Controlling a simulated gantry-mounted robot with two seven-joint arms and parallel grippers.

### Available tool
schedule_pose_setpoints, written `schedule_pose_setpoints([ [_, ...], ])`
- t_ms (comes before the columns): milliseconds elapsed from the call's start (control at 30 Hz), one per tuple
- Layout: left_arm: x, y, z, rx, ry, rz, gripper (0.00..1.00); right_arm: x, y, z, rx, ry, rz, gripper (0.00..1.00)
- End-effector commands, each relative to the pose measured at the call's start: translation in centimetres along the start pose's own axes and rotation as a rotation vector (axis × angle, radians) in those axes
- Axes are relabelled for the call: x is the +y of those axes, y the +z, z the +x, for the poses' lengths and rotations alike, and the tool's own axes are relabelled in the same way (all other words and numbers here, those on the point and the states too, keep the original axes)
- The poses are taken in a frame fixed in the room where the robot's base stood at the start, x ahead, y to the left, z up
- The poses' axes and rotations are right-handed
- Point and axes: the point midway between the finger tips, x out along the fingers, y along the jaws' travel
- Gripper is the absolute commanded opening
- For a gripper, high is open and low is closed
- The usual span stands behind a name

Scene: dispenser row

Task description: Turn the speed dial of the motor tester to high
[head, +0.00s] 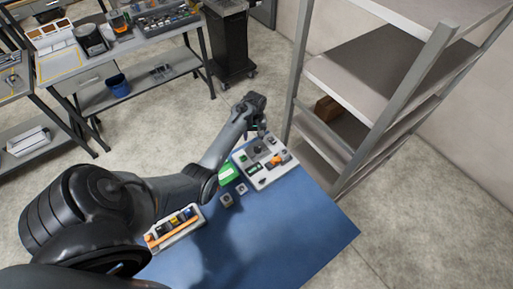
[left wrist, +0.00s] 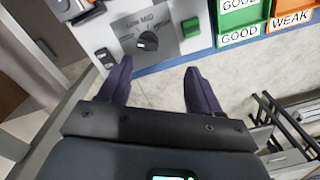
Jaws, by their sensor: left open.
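The motor tester (head: 264,181) is a pale panel at the far end of the blue table in the head view. In the left wrist view its panel (left wrist: 98,32) carries a grey plate with a dark round dial (left wrist: 148,41). "Low" and "Mid" are printed above the dial; the lettering to their right is hard to read, and I cannot tell the dial's setting. My left gripper (head: 257,127) is over the tester's far side. In the left wrist view the gripper (left wrist: 158,68) has its fingers apart and empty, with the dial beyond the fingertips. My right gripper is not in view.
A green rectangular button (left wrist: 191,27) sits right of the dial. Green and orange bins labelled GOOD (left wrist: 239,36) and WEAK (left wrist: 290,19) stand beside the tester. A tray (head: 176,229) and small blocks lie on the blue table (head: 290,235).

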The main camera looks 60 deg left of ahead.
Motion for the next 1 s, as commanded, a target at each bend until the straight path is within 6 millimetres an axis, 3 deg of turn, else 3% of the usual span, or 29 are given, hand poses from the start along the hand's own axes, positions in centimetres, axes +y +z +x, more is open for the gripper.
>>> schedule_pose_setpoints([
  [100,1.4,-0.7,-0.9,0.014,0.027,0.001,0.64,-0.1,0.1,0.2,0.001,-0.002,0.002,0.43],
  [233,1.7,-0.8,-0.2,0.015,0.031,0.002,0.64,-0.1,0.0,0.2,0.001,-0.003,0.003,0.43],
  [700,1.8,-0.8,7.1,0.016,0.029,0.003,0.64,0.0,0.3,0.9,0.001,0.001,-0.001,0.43],
  [1000,1.9,-0.9,9.2,0.019,0.031,0.003,0.64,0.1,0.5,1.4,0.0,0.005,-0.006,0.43],
])
